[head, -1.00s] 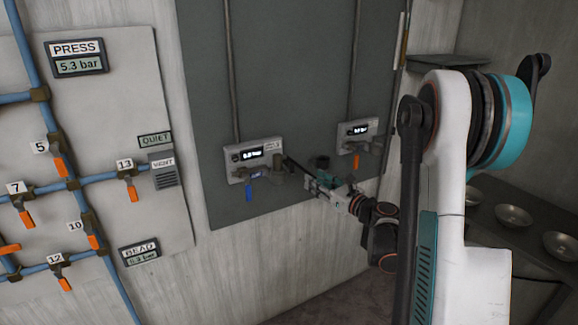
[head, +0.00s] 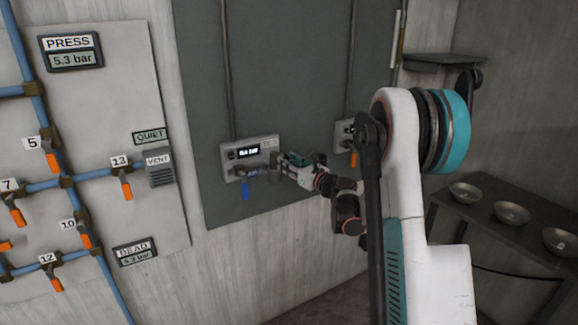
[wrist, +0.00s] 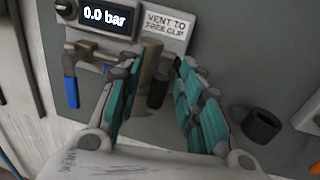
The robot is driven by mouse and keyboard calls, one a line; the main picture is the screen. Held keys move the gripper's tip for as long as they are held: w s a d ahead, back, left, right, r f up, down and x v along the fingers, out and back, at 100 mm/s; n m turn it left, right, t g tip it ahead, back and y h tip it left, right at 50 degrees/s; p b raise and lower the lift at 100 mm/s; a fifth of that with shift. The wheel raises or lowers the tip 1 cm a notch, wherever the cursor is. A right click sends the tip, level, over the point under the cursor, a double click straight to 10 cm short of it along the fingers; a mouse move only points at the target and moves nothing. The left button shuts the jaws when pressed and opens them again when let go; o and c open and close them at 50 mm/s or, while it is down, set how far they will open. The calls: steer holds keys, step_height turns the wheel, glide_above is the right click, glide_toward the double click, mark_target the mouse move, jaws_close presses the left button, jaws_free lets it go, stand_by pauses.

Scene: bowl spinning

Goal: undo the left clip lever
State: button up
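The left wall unit (head: 249,153) has a small display reading 0.0 bar and a "VENT TO FREE CLIP" label (wrist: 167,27) in the wrist view. A blue-handled lever (wrist: 71,90) hangs down at its left; it also shows in the head view (head: 246,190). A dark lever (wrist: 157,92), likely the clip lever, points down beside a metal fitting (wrist: 150,62) at the unit's right. My gripper (wrist: 158,72) is open, its teal fingers on either side of the dark lever. Contact cannot be told. In the head view my gripper (head: 288,165) partly hides the unit's right end.
A black round socket (wrist: 262,125) is to the right of my fingers. The right wall unit (head: 342,134) is partly hidden by my arm. The pipe board (head: 165,100) with orange levers is at left. A dark table (head: 480,203) with bowls stands at right.

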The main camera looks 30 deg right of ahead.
steer(key=shift+w, duration=0.2)
jaws_close()
steer(key=shift+d, duration=0.1)
